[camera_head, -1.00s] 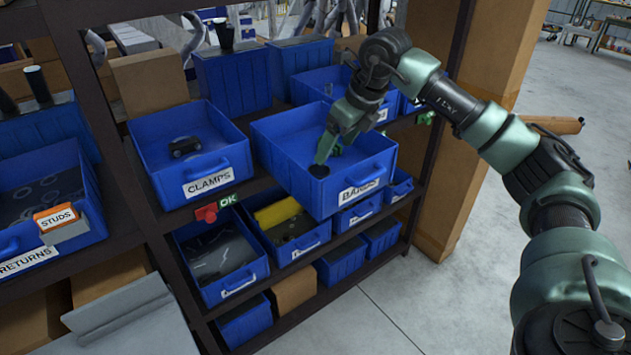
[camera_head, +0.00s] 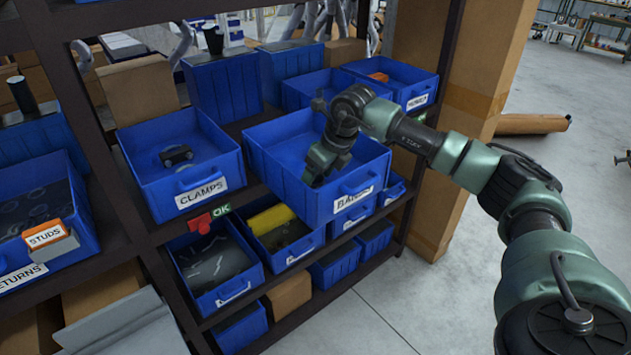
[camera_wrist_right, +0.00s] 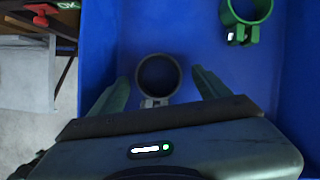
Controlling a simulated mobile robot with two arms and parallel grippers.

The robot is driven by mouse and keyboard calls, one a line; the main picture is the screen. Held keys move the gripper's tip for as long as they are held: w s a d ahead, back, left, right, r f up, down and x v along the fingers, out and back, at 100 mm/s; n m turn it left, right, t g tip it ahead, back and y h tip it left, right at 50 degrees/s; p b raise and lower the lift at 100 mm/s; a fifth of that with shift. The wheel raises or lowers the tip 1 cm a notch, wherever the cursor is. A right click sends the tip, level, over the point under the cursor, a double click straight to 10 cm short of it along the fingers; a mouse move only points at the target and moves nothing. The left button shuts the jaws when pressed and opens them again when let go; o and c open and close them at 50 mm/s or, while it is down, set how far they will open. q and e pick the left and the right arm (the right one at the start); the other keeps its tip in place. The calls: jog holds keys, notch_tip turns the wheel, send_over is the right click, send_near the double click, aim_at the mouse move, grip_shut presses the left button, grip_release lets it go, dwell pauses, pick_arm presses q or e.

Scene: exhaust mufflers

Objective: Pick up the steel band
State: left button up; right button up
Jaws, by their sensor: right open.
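The steel band (camera_wrist_right: 158,76) is a dark grey ring with a small clamp lug, lying on the floor of the blue BANDS bin in the right wrist view. My right gripper (camera_wrist_right: 163,86) is open, with one finger on each side of the band and gaps between. In the head view my right gripper (camera_head: 316,172) reaches down inside the BANDS bin (camera_head: 290,188), and the band there is hidden. A green band (camera_wrist_right: 246,18) lies farther up in the same bin. My left gripper is not in view.
The CLAMPS bin (camera_head: 158,190), holding a black clamp (camera_head: 176,155), stands left of the BANDS bin. Bin walls surround my right gripper. A red part (camera_head: 200,223) sits on the shelf edge by an OK sign.

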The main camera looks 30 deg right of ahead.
jog(key=shift+s, duration=0.1)
jog(key=shift+c, duration=0.4)
jog(key=c, duration=1.5)
jog(key=shift+o, duration=0.2)
jog(key=shift+r, duration=0.1)
